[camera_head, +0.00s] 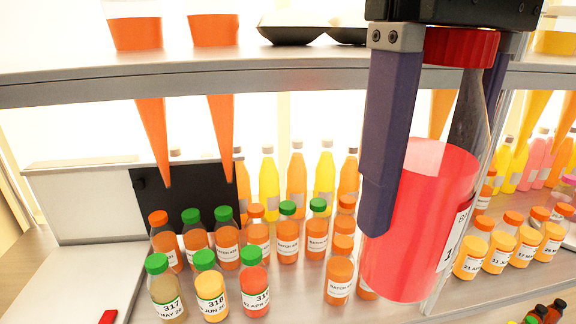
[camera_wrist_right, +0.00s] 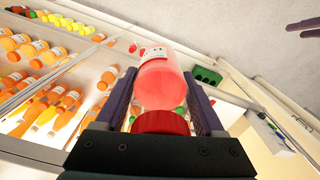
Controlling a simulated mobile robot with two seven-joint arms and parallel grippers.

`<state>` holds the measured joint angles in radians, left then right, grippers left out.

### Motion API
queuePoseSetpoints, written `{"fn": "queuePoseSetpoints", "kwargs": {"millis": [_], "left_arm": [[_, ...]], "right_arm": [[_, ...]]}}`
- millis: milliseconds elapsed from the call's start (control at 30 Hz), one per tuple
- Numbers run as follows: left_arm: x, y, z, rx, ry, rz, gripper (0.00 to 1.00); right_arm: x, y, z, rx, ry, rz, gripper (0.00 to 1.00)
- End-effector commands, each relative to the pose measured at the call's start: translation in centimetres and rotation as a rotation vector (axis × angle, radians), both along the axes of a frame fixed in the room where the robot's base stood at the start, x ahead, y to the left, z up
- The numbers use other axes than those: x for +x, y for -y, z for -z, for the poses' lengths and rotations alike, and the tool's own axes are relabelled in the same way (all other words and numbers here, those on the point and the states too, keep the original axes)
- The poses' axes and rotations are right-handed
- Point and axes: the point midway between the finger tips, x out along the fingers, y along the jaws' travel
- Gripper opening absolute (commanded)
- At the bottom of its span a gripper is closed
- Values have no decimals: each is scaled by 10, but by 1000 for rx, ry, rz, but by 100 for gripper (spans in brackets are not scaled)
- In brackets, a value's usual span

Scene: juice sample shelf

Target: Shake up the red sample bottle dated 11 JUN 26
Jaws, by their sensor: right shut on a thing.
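A clear bottle with a red cap and pinkish-red liquid (camera_head: 418,245) is held close to my head camera, cap up and slightly tilted. Its white label is turned to the right edge and only partly shows, so I cannot read the date. My right gripper (camera_head: 432,150) is shut on this bottle, with one finger on each side below the cap. In the right wrist view the bottle (camera_wrist_right: 162,82) sits between the fingers of the right gripper (camera_wrist_right: 163,100), its red cap nearest the camera. Dark prongs at the top right there look like my left gripper (camera_wrist_right: 303,25); their opening is unclear.
Behind the bottle is a shelf with an upper board (camera_head: 200,82) and rows of orange and yellow bottles. Three green-capped bottles numbered 317 (camera_head: 166,290), 318 (camera_head: 210,288) and 319 (camera_head: 254,284) stand at the front.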

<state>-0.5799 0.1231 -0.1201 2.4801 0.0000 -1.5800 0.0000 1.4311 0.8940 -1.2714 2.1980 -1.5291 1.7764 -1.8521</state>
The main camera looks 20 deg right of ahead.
Motion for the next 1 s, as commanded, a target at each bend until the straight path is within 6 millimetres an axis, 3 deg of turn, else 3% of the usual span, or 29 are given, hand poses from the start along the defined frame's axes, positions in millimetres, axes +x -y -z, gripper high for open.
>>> {"fn": "queuePoseSetpoints", "kwargs": {"millis": [467, 600, 667, 733, 833, 900, 967, 1000], "left_arm": [[0, -1, 0, 2, 0, 1, 50], [0, 0, 0, 1, 0, 1, 50], [0, 0, 0, 0, 0, 0, 50], [0, 0, 0, -1, 0, -1, 50], [0, 1, 0, -4, 0, -3, 50], [0, 2, 0, -7, 0, -4, 50], [0, 2, 0, -8, 0, -5, 50], [0, 2, 0, -8, 0, -6, 50]], "right_arm": [[4, 1, 0, 1, 1, 9, 0], [61, 17, -1, 3, 0, 17, 0], [69, 20, -1, 1, 0, 9, 0], [57, 17, -1, -1, 3, -2, 0], [13, 4, -1, -1, 5, -9, 0], [-1, 0, -1, -1, 3, 0, 0], [9, 2, 0, 2, 1, 12, 0], [28, 8, 0, 3, -1, 21, 0]]}}
